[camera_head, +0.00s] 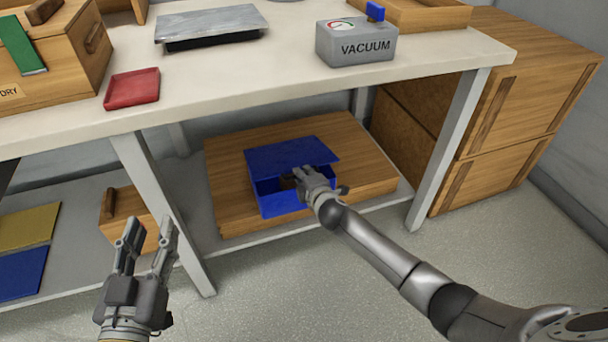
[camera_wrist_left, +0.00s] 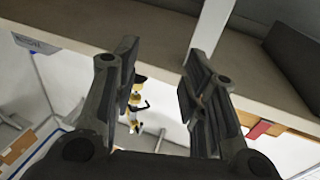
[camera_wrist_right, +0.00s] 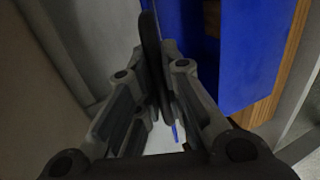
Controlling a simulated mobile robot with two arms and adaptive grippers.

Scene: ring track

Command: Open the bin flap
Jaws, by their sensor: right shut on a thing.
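A blue bin (camera_head: 283,203) sits on a wooden board on the low shelf. Its blue flap (camera_head: 290,153) is its top panel, and a dark gap shows between the flap and the front wall. My right gripper (camera_head: 303,178) is at the front of the bin, over the gap. In the right wrist view its fingers are shut on a dark flat piece (camera_wrist_right: 152,55), beside blue panels of the bin (camera_wrist_right: 252,55). Whether this piece joins the flap is hidden. My left gripper (camera_head: 148,228) is open and empty, left of the shelf's front leg; it also shows in the left wrist view (camera_wrist_left: 160,85).
The white worktop (camera_head: 300,85) overhangs the low shelf. A vacuum box (camera_head: 355,45), a red tray (camera_head: 132,88) and a metal plate (camera_head: 210,25) stand on it. Table legs (camera_head: 447,150) flank the bin, and wooden cabinets (camera_head: 520,100) stand at the right. The floor in front is clear.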

